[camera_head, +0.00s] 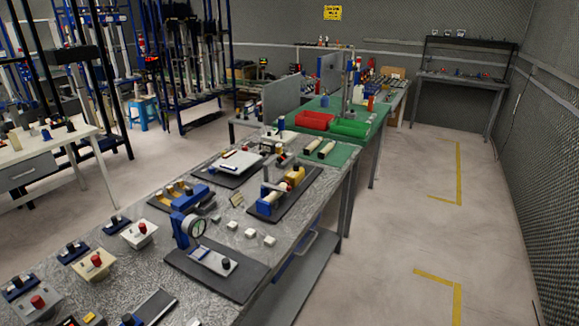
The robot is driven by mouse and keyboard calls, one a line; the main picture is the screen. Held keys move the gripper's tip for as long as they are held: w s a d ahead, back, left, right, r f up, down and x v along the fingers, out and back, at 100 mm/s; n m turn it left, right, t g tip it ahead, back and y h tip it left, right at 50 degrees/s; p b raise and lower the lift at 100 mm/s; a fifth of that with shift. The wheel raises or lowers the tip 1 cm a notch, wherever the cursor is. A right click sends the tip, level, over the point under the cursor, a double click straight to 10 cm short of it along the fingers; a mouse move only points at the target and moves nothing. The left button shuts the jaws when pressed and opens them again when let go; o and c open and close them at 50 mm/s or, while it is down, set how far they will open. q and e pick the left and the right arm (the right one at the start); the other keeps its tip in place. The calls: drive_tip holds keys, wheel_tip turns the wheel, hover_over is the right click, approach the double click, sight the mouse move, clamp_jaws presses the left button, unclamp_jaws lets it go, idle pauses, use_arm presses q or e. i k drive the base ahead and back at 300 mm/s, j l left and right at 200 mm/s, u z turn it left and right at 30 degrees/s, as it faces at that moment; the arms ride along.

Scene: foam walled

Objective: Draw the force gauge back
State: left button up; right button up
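No force gauge is plain to me by shape alone. A blue stand with a round white dial (198,228) stands on a dark mat at the front of the speckled bench, with a pale flat block (212,260) at its foot. Behind it, a blue fixture with a yellow part and a pale cylinder (270,205) lies on another dark mat (299,201). Either could be the gauge; I cannot tell which. Neither of my grippers is in view, and nothing touches these devices.
Small button boxes, one with a red knob (142,228), line the bench's left front. Several small white blocks (250,233) lie mid-bench. A white plate device (236,163) sits farther back. Red (316,120) and green (350,128) bins stand beyond. The floor at right (400,215) is clear.

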sight(295, 176)
drive_tip(key=i+l+u, duration=0.1)
drive_tip(key=u, duration=0.75)
drive_tip(key=i+l+u, duration=0.15)
drive_tip(key=l+u, duration=0.15)
drive_tip(key=l, duration=0.15)
drive_tip(key=i+l+u, duration=0.15)
drive_tip(key=l+u, duration=0.2)
drive_tip(key=l, duration=0.15)
drive_tip(key=l+u, duration=0.3)
drive_tip(key=l, duration=0.2)
drive_tip(key=i, duration=0.05)
